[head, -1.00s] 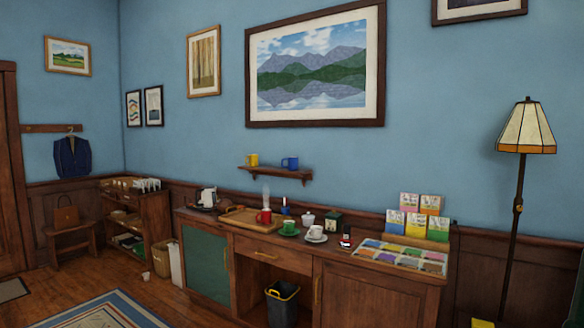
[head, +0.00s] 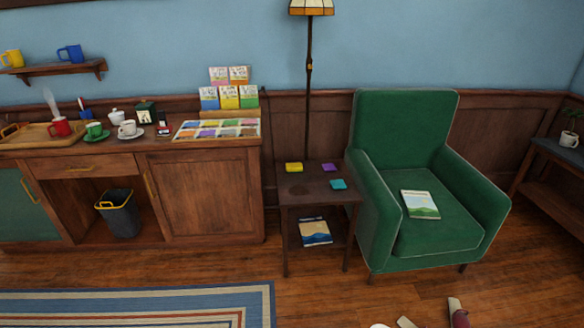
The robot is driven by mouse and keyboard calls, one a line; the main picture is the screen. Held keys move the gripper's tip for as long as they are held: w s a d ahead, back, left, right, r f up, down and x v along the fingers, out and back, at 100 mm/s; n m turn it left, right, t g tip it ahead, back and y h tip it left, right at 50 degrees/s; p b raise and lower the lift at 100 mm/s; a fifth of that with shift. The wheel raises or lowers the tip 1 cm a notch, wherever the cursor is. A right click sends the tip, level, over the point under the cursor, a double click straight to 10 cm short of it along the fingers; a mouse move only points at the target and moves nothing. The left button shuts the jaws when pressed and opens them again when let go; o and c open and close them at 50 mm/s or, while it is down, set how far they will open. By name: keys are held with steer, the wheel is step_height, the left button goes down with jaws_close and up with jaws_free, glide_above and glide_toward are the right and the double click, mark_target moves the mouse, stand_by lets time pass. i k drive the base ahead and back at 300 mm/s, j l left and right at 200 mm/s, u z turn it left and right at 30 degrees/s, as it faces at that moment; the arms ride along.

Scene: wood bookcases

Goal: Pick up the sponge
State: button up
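A small yellow block (head: 293,167) that looks like the sponge lies near the back left of a small dark wood side table (head: 305,192). A flat purple item (head: 329,167) and a teal item (head: 338,184) lie on the same tabletop to its right. They are too small to tell exactly what they are. Pale and maroon pieces show at the bottom edge, cut off by the frame.
A green armchair (head: 398,240) with a book (head: 420,204) on its seat stands right of the side table. A wood cabinet (head: 203,198) stands to the left. A floor lamp (head: 309,75) rises behind the table. Open wood floor and a striped rug (head: 130,305) lie in front.

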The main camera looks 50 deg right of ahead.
mark_target(292, 168)
steer(key=i+l+z, duration=0.1)
steer(key=i+l, duration=0.25)
steer(key=i+l+z, duration=0.1)
steer(key=i+l, duration=0.25)
steer(key=i, duration=0.2)
steer(key=i+l+z, duration=0.15)
steer(key=i+l, duration=0.15)
steer(key=i, duration=0.2)
steer(key=i+l+z, duration=0.1)
steer(key=i+l, duration=0.15)
steer(key=i, duration=0.2)
steer(key=i+l+z, duration=0.1)
steer(key=i, duration=0.4)
steer(key=i+l+z, duration=0.1)
steer(key=i+l, duration=0.15)
steer(key=i, duration=0.25)
